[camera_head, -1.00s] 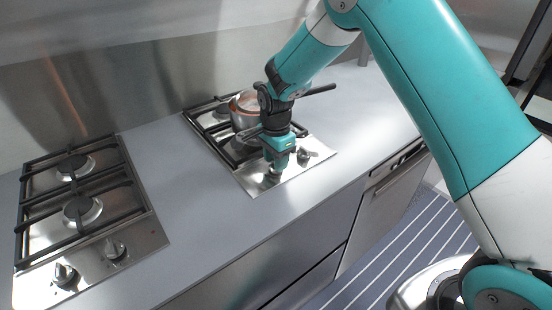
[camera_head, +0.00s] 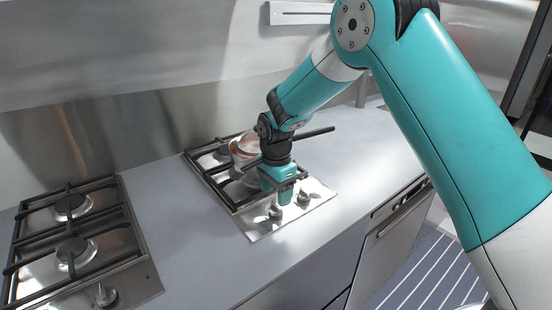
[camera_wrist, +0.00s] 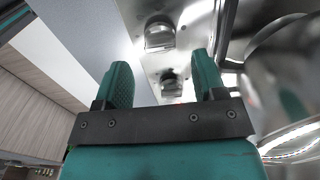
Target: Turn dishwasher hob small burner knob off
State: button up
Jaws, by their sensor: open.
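The hob at the dishwasher (camera_head: 262,229) is a steel plate set in the grey counter, with black grates at its back. It has two metal knobs on its front strip: a left knob (camera_head: 275,211) and a right knob (camera_head: 303,197). My gripper (camera_head: 284,198) is open and empty, just above and behind these knobs. In the wrist view my gripper (camera_wrist: 162,68) shows both teal fingers apart. One knob (camera_wrist: 171,84) appears between the fingers and another knob (camera_wrist: 160,34) lies beyond the fingertips. Neither knob is gripped. I cannot tell the knobs' markings.
A second hob (camera_head: 72,240) lies at the left. The counter (camera_head: 180,230) between them is clear. The dishwasher front (camera_head: 398,235) is below right.

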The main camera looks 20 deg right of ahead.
aim_at(276, 205)
notch_tip(276, 205, up, 14)
jog(key=b, duration=0.1)
dwell(0.5)
jog(key=s+a+n+y, duration=0.2)
jog(key=s+n, duration=0.8)
jog(key=s, duration=0.5)
jog(key=s+a+r+n+y, duration=0.1)
jog(key=s+a+n+y, duration=0.1)
jog(key=s+n, duration=0.9)
jog(key=s, duration=0.5)
jog(key=shift+a+r+n, duration=0.25)
jog(key=shift+a+n, duration=0.05)
jog(key=shift+a, duration=0.05)
